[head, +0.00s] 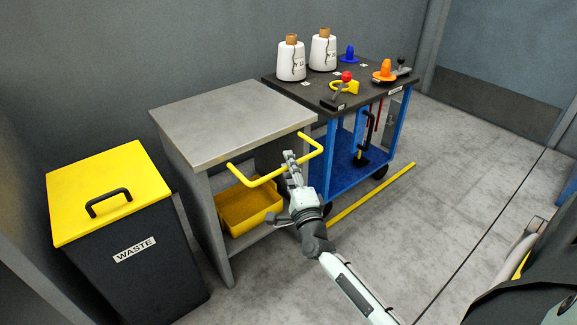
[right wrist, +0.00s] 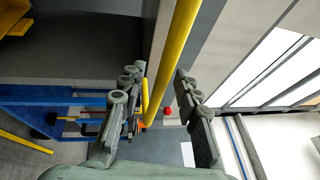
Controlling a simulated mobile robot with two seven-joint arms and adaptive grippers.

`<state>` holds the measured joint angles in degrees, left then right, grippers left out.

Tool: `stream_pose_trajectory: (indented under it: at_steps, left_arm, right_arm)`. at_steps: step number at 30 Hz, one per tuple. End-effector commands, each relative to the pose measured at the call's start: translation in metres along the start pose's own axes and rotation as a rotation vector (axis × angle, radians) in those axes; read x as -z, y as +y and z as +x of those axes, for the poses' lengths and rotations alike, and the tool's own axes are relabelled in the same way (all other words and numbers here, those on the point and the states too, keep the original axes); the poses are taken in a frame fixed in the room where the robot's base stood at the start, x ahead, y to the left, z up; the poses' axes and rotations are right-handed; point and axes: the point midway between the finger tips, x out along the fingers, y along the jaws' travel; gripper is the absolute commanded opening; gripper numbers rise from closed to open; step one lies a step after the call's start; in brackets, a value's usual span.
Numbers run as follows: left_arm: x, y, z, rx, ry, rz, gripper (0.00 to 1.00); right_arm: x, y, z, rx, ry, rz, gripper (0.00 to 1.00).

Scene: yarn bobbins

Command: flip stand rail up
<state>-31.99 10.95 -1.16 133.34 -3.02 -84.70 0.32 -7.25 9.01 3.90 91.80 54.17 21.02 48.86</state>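The grey metal stand (head: 225,118) is in the middle of the head view. Its yellow U-shaped rail (head: 256,181) juts out from the front edge, a little below the top. My right gripper (head: 291,163) is at the rail's front bar, right of its middle. In the right wrist view, the rail (right wrist: 181,35) runs between the two spread fingers of the right gripper (right wrist: 158,85), closer to the left finger. The gripper is open; I cannot tell whether a finger touches the rail. My left gripper is not in view.
A black waste bin with yellow lid (head: 110,180) stands left of the stand. A yellow crate (head: 245,204) sits on its lower shelf. A blue trolley (head: 340,165) with white yarn bobbins (head: 291,60) stands right. Open floor (head: 440,200) lies to the right, with a yellow line.

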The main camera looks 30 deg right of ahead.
Motion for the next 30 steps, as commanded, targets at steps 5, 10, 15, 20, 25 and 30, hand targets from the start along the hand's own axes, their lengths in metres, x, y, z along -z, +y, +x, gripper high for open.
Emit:
stream_pose_trajectory:
  at_steps: [5,10,15,20,25,30]
  left_arm:
    - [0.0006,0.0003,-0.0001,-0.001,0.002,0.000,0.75]
    - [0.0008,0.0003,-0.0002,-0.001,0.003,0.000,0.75]
    - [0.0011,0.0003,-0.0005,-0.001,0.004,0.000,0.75]
    - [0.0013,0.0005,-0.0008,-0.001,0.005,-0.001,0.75]
    - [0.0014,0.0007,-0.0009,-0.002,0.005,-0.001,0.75]
    - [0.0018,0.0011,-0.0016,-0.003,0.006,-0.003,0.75]
  right_arm:
    - [0.0001,0.0000,0.0003,0.000,0.000,-0.001,0.33]
    - [0.0000,0.0000,0.0001,0.000,0.000,-0.001,0.15]
    - [0.0000,0.0000,-0.0001,0.000,0.000,-0.001,0.00]
    - [-0.0001,0.0000,-0.0001,0.000,0.000,-0.001,0.00]
    - [-0.0001,0.0000,-0.0002,0.000,0.000,-0.001,0.00]
    - [0.0022,-0.0017,0.0009,0.000,0.000,-0.001,0.00]
